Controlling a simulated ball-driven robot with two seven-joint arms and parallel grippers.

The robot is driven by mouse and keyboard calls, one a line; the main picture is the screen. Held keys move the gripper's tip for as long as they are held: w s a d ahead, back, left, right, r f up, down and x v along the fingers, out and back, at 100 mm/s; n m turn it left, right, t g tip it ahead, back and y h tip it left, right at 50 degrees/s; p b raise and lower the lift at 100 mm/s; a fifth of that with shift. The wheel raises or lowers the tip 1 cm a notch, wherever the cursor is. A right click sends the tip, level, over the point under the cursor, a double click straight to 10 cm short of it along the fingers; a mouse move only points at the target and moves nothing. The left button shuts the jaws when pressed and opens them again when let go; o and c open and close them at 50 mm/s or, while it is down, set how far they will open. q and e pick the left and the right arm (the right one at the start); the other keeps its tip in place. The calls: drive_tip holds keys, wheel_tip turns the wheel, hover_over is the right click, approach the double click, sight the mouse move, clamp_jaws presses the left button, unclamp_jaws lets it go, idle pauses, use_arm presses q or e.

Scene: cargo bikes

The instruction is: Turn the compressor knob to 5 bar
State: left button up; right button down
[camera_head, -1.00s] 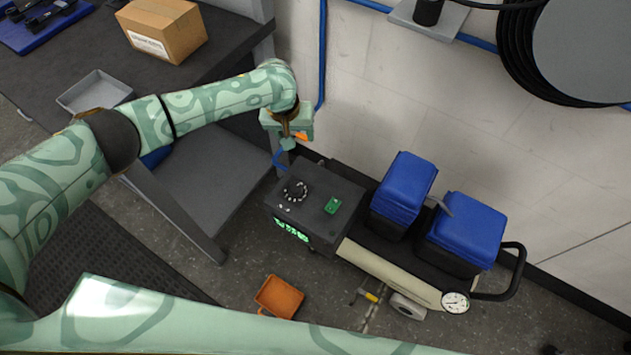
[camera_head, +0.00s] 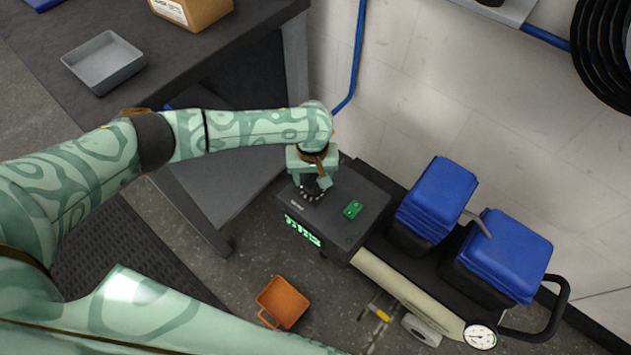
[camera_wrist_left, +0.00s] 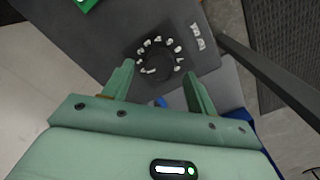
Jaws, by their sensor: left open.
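The compressor (camera_head: 372,192) is a dark box with a green lit display (camera_head: 302,231) on its front and a green switch (camera_head: 352,210) on top. Its black knob (camera_wrist_left: 158,70), ringed by white numbers, shows in the left wrist view with a white pointer mark toward its lower left. My right gripper is out of view.
Two blue-topped units (camera_head: 437,200) and a pressure gauge (camera_head: 480,336) sit on the compressor's right part. An orange tray (camera_head: 283,303) lies on the floor in front. A dark table with a grey tray (camera_head: 104,63) stands left. A wall rises behind.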

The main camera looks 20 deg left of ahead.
sight(313, 186)
use_arm(q)
wheel_tip(313, 186, down, 2)
drive_tip(key=shift+f+b, duration=0.25)
drive_tip(key=shift+b, duration=0.25)
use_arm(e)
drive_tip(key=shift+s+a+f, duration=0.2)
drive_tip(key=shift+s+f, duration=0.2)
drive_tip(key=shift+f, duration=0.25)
